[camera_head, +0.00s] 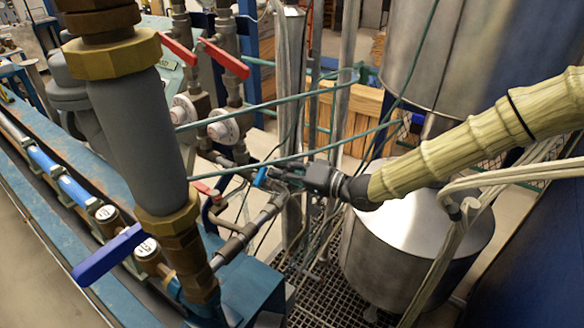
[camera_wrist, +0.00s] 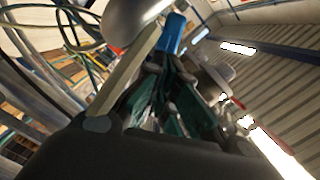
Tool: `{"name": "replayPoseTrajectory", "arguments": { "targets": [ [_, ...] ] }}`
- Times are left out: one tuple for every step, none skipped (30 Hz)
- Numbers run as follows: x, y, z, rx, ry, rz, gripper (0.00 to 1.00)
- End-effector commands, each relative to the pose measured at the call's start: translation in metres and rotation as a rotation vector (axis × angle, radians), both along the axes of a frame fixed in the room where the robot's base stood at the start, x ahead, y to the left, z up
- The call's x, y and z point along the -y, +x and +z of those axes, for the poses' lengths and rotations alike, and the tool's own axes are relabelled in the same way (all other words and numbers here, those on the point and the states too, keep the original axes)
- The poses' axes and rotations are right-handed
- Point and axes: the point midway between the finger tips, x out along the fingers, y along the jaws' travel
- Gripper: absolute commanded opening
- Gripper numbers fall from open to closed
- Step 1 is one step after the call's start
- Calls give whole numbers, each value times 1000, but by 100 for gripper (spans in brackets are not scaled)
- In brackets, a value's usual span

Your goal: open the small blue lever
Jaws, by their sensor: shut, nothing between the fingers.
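The small blue lever (camera_head: 260,177) sits on a thin pipe near the middle of the head view. It also shows in the wrist view as a blue piece (camera_wrist: 172,34) just beyond the fingers. My gripper (camera_head: 277,174) comes in from the right, with its dark fingers shut and empty. Its tips are right beside the lever's right side. I cannot tell whether they touch it. The lever's far end and pivot are hard to make out at this size.
A larger blue lever (camera_head: 108,255) is at the lower left. Red levers (camera_head: 225,58) stand above, and a smaller red one (camera_head: 205,189) is left of the small blue lever. Thin green hoses (camera_head: 270,104) cross near my gripper. A metal tank (camera_head: 400,245) stands below my arm.

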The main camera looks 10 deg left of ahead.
Motion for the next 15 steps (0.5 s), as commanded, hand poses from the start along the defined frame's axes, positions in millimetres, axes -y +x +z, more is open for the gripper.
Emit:
{"name": "replayPoseTrajectory", "arguments": {
  "targets": [
    [-3, 0, 0, -1, 0, 1, 0],
    [-4, 1, 0, -1, 0, 0, 0],
    [-5, 1, 0, -1, 0, 0, 0],
    [-6, 1, 0, -1, 0, 0, 0],
    [-6, 2, 0, -1, 1, -1, 0],
    [-7, 2, 0, -1, 1, -1, 0],
    [-7, 2, -1, -1, 1, -1, 0],
    [-7, 2, -1, -1, 1, -1, 0],
    [-7, 2, -1, -1, 1, -1, 0],
    [-7, 2, -1, -1, 1, -1, 0],
    [-7, 2, -1, -1, 1, -1, 0],
    [-7, 2, -1, -1, 1, -1, 0],
    [-7, 2, -1, -1, 0, -1, 0],
    [-7, 2, -1, -1, 1, -1, 0],
    [-6, 2, -1, -1, 0, -1, 0]
  ]
}}
